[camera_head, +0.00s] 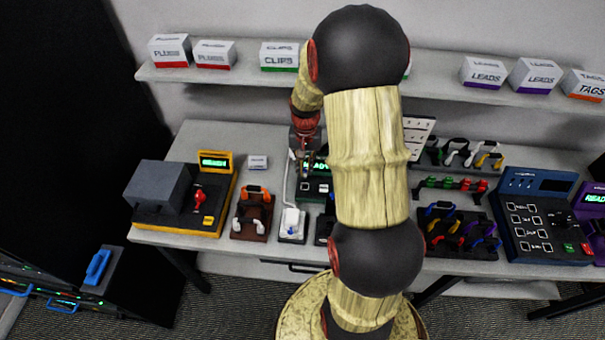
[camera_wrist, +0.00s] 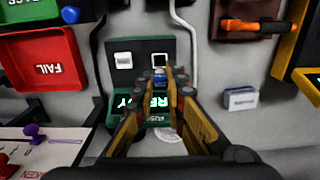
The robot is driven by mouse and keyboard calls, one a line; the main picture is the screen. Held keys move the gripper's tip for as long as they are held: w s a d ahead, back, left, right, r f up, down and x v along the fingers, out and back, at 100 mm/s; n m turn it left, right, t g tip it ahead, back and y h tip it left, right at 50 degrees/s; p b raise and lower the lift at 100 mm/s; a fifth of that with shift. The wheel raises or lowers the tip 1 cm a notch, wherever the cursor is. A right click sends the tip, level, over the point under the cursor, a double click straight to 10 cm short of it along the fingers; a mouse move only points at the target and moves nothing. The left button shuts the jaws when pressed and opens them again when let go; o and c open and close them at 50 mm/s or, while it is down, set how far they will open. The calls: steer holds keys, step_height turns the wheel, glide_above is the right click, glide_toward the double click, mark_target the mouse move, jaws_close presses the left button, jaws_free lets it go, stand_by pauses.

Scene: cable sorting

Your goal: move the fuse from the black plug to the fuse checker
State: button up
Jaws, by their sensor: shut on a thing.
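The fuse checker (camera_head: 315,187) is a dark green box with a lit READY display, partly hidden by my arm in the head view. In the wrist view its panel (camera_wrist: 140,47) carries a white square and a white-framed socket. My gripper (camera_wrist: 167,76) is shut over the checker, its fingertips just at the framed socket. A small bluish piece, seemingly the fuse (camera_wrist: 160,71), shows at the fingertips; I cannot tell whether it touches the socket. My gripper is small in the head view (camera_head: 304,176). The black plug (camera_head: 323,229) is mostly hidden by my arm.
A white plug (camera_head: 291,222) with a white cable stands left of the black plug. A brown holder (camera_head: 251,222) and a yellow-trimmed machine (camera_head: 213,208) are further left. A red FAIL tray (camera_wrist: 40,60) and a black cable lie beside the checker in the wrist view.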

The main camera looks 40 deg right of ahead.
mark_target(305, 176)
steer(key=shift+f+b, duration=1.6)
steer(key=shift+f, duration=1.15)
steer(key=shift+f, duration=0.9)
stand_by(0.9)
steer(key=o, duration=0.9)
steer(key=shift+c, duration=0.2)
steer(key=shift+o, duration=0.2)
steer(key=o, duration=0.5)
steer(key=shift+o, duration=0.2)
steer(key=shift+r+p, duration=2.55)
steer(key=shift+r, duration=1.45)
